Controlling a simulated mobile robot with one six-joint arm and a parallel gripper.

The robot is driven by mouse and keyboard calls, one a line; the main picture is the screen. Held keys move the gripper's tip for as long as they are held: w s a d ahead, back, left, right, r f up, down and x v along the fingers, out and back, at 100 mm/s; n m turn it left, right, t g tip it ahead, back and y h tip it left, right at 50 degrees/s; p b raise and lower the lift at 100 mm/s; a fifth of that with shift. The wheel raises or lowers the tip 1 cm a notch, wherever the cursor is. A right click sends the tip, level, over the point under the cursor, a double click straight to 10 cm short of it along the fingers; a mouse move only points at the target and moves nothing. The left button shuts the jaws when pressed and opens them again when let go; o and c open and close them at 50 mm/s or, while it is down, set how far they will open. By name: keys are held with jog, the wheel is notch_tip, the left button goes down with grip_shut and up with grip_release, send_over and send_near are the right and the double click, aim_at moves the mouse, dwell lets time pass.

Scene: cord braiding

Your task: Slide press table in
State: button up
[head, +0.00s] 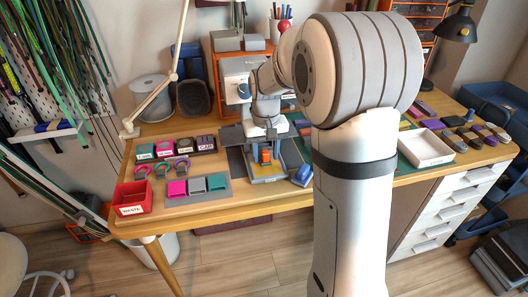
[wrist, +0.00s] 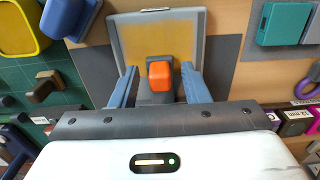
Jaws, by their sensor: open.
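The press (head: 240,80) is a pale machine at the back middle of the bench. Its press table (head: 270,180) is a grey-rimmed slab with a tan top, lying in front of it; it also shows at the top of the wrist view (wrist: 135,38). An orange block (wrist: 160,75) on a dark grey mount stands at the slab's press-side edge. My gripper (wrist: 159,82) is open, its two blue-grey fingers on either side of the orange block, with gaps showing. In the head view my gripper (head: 266,138) is over the press table, and my arm hides part of the bench.
A blue object (head: 302,176) lies close to the right of the press table. A white tray (head: 425,147) stands farther right. The bench's front edge is near.

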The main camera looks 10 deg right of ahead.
notch_tip(320, 180, up, 8)
jog(key=shift+f+p, duration=0.1)
jog(key=shift+p, duration=0.8)
